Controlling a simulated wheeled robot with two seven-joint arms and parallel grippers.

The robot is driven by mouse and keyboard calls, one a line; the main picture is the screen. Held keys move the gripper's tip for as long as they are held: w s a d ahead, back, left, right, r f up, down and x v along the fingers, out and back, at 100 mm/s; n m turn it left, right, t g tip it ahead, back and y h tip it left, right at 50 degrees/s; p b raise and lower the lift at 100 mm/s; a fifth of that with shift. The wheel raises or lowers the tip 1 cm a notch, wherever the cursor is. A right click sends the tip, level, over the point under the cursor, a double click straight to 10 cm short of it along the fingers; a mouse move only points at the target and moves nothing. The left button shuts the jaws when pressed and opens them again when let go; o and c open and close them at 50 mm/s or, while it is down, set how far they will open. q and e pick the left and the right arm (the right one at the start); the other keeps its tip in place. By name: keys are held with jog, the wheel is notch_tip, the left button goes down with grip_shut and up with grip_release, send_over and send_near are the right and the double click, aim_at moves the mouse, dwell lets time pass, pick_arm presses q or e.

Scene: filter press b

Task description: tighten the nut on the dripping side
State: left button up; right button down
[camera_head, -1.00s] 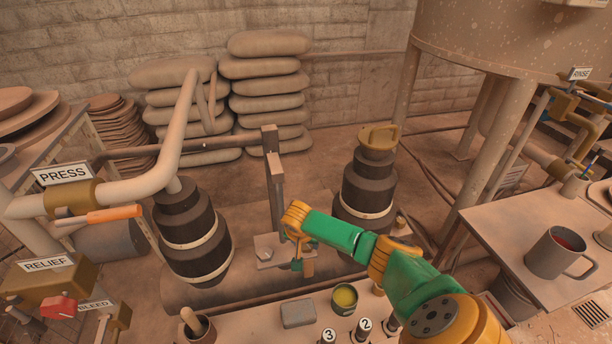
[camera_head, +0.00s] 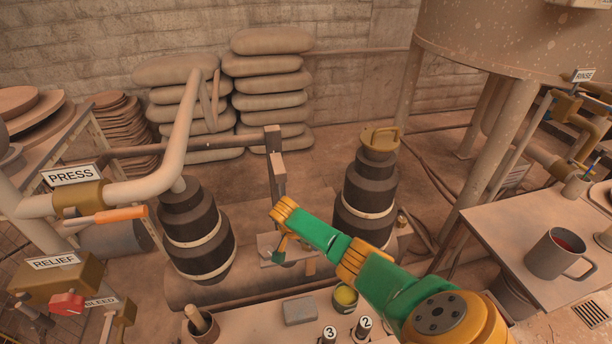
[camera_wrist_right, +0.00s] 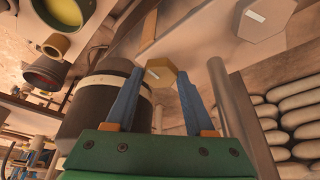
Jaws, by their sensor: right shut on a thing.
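In the right wrist view a brass-coloured hex nut (camera_wrist_right: 161,72) with a pale mark sits between the blue fingertips of my right gripper (camera_wrist_right: 157,82), which is shut on it. A second, larger-looking hex nut (camera_wrist_right: 266,18) with a pale mark lies apart from the fingers at the top right. I see no drip in either view. My left gripper is not in view.
A grey post (camera_head: 277,170) rises just behind the gripper. The right stepped cylinder (camera_head: 368,190) stands close to my right arm. A bench in front holds a grey block (camera_head: 300,311) and a yellow-filled pot (camera_head: 345,298). The orange valve handle (camera_head: 121,214) is at left.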

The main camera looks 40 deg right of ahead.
jog(key=shift+c, duration=1.3)
grip_release()
jog(key=shift+d, duration=0.1)
jog(key=p+v, duration=0.3)
jog(key=v, duration=0.4)
